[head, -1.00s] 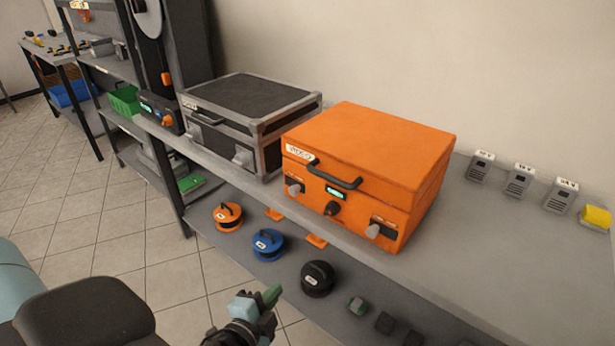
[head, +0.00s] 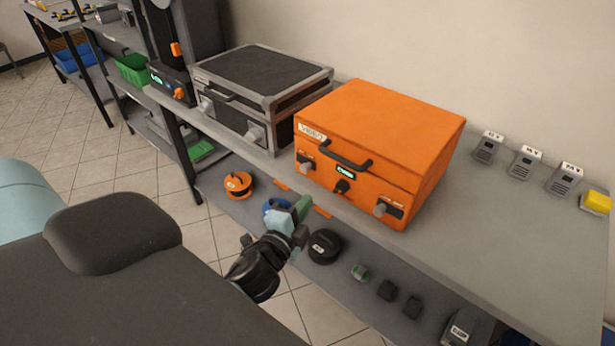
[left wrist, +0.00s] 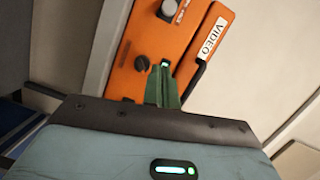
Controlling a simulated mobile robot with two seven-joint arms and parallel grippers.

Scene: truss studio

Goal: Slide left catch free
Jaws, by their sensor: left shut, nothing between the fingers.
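The orange case (head: 385,140) stands shut on the upper shelf, with a black handle (head: 345,155) and a white VIDEO label on its front. Its grey left catch (head: 304,166) and right catch (head: 382,209) sit either side of a small lit display and a dark knob (head: 342,187). My left gripper (head: 303,207) is in front of and below the case front, apart from the left catch. In the left wrist view its green fingers (left wrist: 162,86) are together and empty, pointing at the orange front (left wrist: 150,60). My right gripper is not in view.
A black and grey case (head: 262,88) stands just left of the orange one. Several small grey chargers (head: 525,162) and a yellow-topped item (head: 596,202) are at the right. Cable reels (head: 238,185) lie on the lower shelf. Shelf space (head: 500,250) right of the orange case is clear.

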